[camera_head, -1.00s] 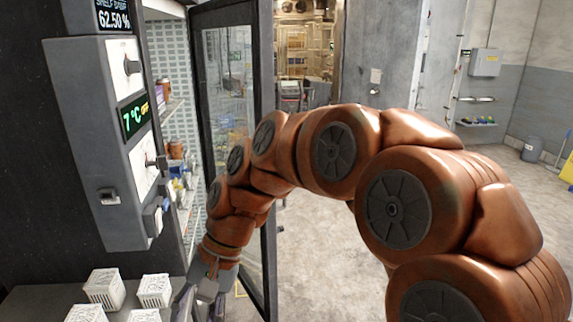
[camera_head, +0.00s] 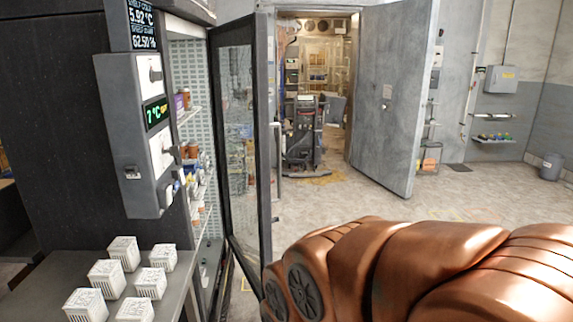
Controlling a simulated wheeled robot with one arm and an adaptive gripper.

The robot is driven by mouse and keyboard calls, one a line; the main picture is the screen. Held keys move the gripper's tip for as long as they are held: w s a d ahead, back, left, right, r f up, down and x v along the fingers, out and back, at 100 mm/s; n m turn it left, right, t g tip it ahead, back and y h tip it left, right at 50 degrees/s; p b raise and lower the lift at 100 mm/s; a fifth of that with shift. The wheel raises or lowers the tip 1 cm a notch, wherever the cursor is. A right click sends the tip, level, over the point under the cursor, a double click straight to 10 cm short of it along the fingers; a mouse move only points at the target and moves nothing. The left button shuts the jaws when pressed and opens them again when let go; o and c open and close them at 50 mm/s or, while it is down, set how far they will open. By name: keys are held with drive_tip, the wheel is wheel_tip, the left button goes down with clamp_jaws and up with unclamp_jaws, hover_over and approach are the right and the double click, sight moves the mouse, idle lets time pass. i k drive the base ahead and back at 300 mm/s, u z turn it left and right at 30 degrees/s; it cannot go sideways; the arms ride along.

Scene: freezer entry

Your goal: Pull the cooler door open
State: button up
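The cooler door (camera_head: 262,140) is a dark-framed glass door. It stands swung out from the cooler, and the shelves (camera_head: 196,160) with several small bottles and boxes show through the gap on its left. The cooler body (camera_head: 60,130) is dark and fills the left side. My arm crosses the lower right, in front of the door's lower right side. My gripper is outside the picture, so its fingers and any contact with the door are hidden.
Several white basket-like cubes (camera_head: 124,252) stand on a grey counter (camera_head: 192,262) at lower left. A grey control box (camera_head: 130,135) juts from the cooler. Behind, a large grey door (camera_head: 390,95) stands open beside a cluttered room. The floor (camera_head: 460,200) at right is clear.

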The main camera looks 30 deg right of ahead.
sight(252, 30)
drive_tip(key=z, duration=0.4)
drive_tip(key=i, duration=1.2)
drive_tip(key=u, duration=0.25)
